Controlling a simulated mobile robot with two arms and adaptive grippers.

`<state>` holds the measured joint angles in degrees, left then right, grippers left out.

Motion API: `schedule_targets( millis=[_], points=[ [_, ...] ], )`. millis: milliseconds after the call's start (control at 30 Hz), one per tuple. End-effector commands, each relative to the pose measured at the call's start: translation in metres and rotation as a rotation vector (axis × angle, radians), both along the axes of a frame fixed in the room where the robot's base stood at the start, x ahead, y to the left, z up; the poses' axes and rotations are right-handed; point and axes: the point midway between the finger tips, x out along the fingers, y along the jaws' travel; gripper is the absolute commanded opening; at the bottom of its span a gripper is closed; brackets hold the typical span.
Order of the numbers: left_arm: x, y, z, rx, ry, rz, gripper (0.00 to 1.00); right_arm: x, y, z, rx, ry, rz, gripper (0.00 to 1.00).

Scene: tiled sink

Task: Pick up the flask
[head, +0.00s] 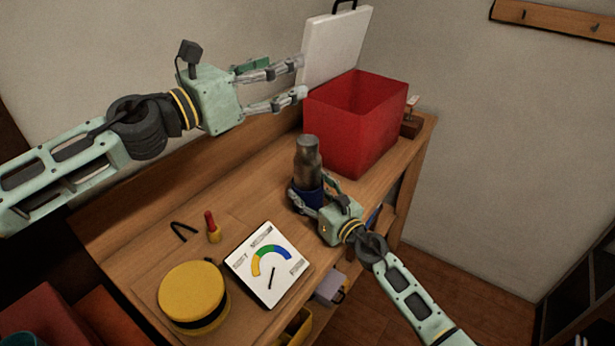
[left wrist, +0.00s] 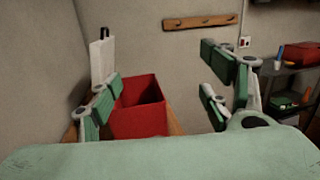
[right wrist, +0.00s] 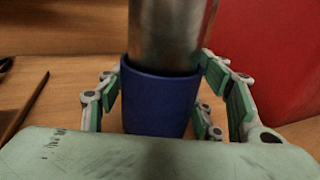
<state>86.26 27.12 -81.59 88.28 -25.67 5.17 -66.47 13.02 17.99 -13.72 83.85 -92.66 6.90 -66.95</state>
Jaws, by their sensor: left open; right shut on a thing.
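The flask (head: 307,157) is a grey metal bottle with a dark cap, standing upright in a dark blue holder (head: 307,196) on the wooden bench. In the right wrist view the metal flask (right wrist: 172,32) rises out of the blue holder (right wrist: 158,100). My right gripper (head: 308,193) has its fingers on either side of the blue holder, low down, and is shut on it. My left gripper (head: 303,77) is open and empty, held above the bench beside the red bin; its spread fingers also show in the left wrist view (left wrist: 160,85).
An open red bin (head: 350,131) stands right of the flask, with a white board (head: 335,45) behind it. A white gauge panel (head: 268,264), a yellow round container (head: 193,294) and a red-yellow screwdriver (head: 212,228) lie at the front left. The bench between is mostly clear.

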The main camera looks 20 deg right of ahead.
Motion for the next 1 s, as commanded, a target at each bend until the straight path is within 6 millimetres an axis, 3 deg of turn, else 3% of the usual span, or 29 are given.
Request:
schedule_targets(
  millis=[33, 100, 200, 300, 400, 567, 800, 1000],
  points=[
    [0.001, -0.003, -0.028, 0.056, 0.021, 0.0, 0.72, 0.0, 0.0, 0.0, 0.001, 0.0, 0.0, 0.34],
    [0.002, -0.004, -0.064, 0.125, 0.052, 0.004, 0.72, 0.0, 0.0, 0.0, 0.001, 0.0, 0.0, 0.34],
    [0.004, 0.001, -0.109, 0.211, 0.09, 0.013, 0.72, 0.0, 0.0, 0.0, 0.001, 0.0, 0.0, 0.34],
    [0.006, 0.009, -0.143, 0.277, 0.118, 0.023, 0.72, 0.0, 0.0, 0.0, 0.001, 0.0, 0.0, 0.34],
    [0.007, 0.016, -0.165, 0.321, 0.137, 0.031, 0.72, 0.0, 0.0, 0.0, 0.001, 0.0, 0.001, 0.34],
    [0.01, 0.014, -0.182, 0.351, 0.148, 0.035, 0.72, 0.0, 0.0, 0.0, 0.001, 0.0, 0.001, 0.34],
    [0.028, -0.021, -0.195, 0.351, 0.151, 0.035, 0.72, 0.0, 0.001, 0.0, 0.001, 0.0, 0.001, 0.34],
    [0.036, -0.035, -0.2, 0.352, 0.149, 0.036, 0.72, 0.0, 0.0, 0.0, 0.0, 0.0, 0.0, 0.34]
  ],
)
